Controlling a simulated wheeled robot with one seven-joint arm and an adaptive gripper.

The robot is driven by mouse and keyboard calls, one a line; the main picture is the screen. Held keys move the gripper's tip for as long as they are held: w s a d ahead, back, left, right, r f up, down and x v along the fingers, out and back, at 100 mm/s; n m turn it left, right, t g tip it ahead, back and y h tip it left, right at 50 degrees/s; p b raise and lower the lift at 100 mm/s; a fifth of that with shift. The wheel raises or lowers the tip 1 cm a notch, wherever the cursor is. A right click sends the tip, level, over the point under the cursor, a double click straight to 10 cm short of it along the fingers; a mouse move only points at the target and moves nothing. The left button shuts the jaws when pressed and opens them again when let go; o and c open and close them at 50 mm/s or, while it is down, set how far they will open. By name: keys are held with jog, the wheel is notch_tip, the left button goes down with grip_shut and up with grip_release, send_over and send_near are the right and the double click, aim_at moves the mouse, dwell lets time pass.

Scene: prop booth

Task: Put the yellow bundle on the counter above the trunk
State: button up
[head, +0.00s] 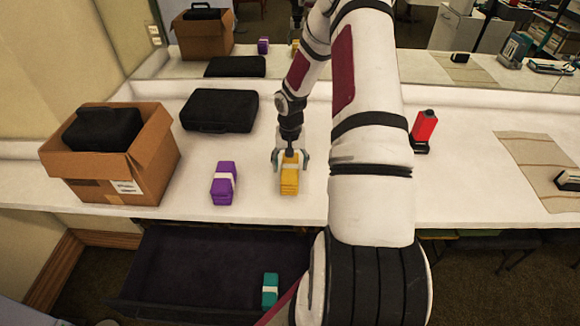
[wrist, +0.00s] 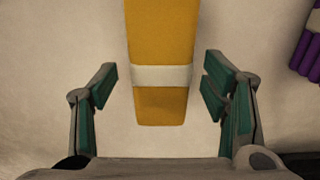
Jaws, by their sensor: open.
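The yellow bundle (head: 289,183), wrapped with a white band, lies on the white counter (head: 262,199) near its front edge. My gripper (head: 290,157) is open, pointing down at the bundle's far end. In the wrist view, the yellow bundle (wrist: 160,101) lies between the two open fingers (wrist: 160,88), with a gap on each side. Below the counter is an open dark trunk (head: 190,262), with a teal bundle (head: 270,289) inside at its right.
A purple bundle (head: 224,184) lies left of the yellow one. A cardboard box (head: 157,164) holding a black case stands at the left. Another black case (head: 220,110) lies behind. A red bottle (head: 425,128) and a beige cloth (head: 535,160) are to the right.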

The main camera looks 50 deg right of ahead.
aim_at(290, 166)
notch_tip(290, 166, up, 11)
jog(key=s+a+r+n+t+h, duration=0.1)
jog(key=s+a+r+n, duration=0.1)
jog(key=a+r, duration=0.7)
jog(key=s+a+r+n+t+h, duration=0.1)
jog(key=a+r+n, duration=0.2)
jog(key=a+r, duration=0.6)
jog(key=s+a+r+n+t+y, duration=0.2)
jog(key=s+a+r+n+t, duration=0.1)
jog(key=s+a+r, duration=0.7)
jog(key=s+a+n, duration=0.1)
jog(key=s, duration=0.3)
jog(key=shift+s+a+n+b, duration=0.2)
jog(key=shift+a+n+b, duration=0.1)
jog(key=shift+a+b, duration=0.1)
